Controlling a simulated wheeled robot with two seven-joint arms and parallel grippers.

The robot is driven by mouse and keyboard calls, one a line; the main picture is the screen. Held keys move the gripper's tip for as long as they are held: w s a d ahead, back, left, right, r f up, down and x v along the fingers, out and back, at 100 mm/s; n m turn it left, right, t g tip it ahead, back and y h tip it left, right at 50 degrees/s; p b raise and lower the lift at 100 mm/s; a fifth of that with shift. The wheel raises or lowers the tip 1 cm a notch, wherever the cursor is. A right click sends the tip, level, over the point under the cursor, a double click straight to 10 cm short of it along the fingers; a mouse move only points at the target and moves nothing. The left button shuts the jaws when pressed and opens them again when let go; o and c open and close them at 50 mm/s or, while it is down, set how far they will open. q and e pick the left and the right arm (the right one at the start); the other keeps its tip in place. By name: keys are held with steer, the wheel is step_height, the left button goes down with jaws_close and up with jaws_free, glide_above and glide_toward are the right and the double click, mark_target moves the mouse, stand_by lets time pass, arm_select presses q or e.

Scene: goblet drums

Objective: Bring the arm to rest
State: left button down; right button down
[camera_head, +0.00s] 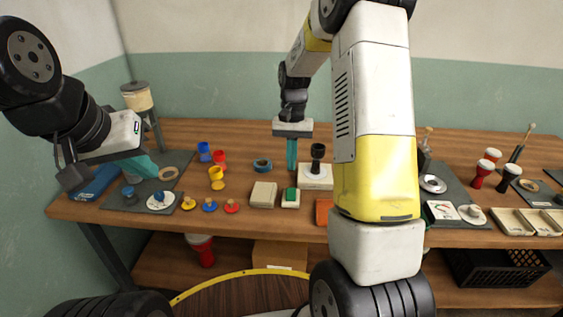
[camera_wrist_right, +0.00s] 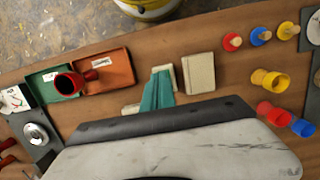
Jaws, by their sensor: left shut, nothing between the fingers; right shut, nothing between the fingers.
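My right gripper (camera_head: 292,153) points down over the middle of the workbench (camera_head: 240,218), its teal fingers together and empty. In the right wrist view its fingertips (camera_wrist_right: 160,90) hang in front of a small pale block, partly hiding it. My left gripper (camera_head: 147,167) is at the far left, fingers together and empty, above a dark mat. Small goblet-shaped pieces stand between the arms: blue (camera_head: 204,151), red (camera_head: 219,158) and yellow (camera_head: 216,177). A red and black goblet drum (camera_wrist_right: 70,83) lies across the trays in the right wrist view.
An orange tray (camera_wrist_right: 104,71) and a green tray (camera_wrist_right: 47,78) are nearby. White-topped drums (camera_head: 483,172) stand at right. My right arm hides part of the bench.

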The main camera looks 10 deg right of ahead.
steer(key=s+a+r+n+t, duration=0.15)
steer(key=s+r+t, duration=0.25)
steer(key=s+r, duration=0.8)
steer(key=s+a+r+n+t+y, duration=0.1)
steer(key=s+r+t, duration=0.3)
steer(key=s, duration=0.7)
step_height(320, 180, up, 2)
steer(key=shift+a+r+n+y, duration=0.1)
steer(key=shift+a+n+y, duration=0.15)
steer(key=shift+n, duration=0.4)
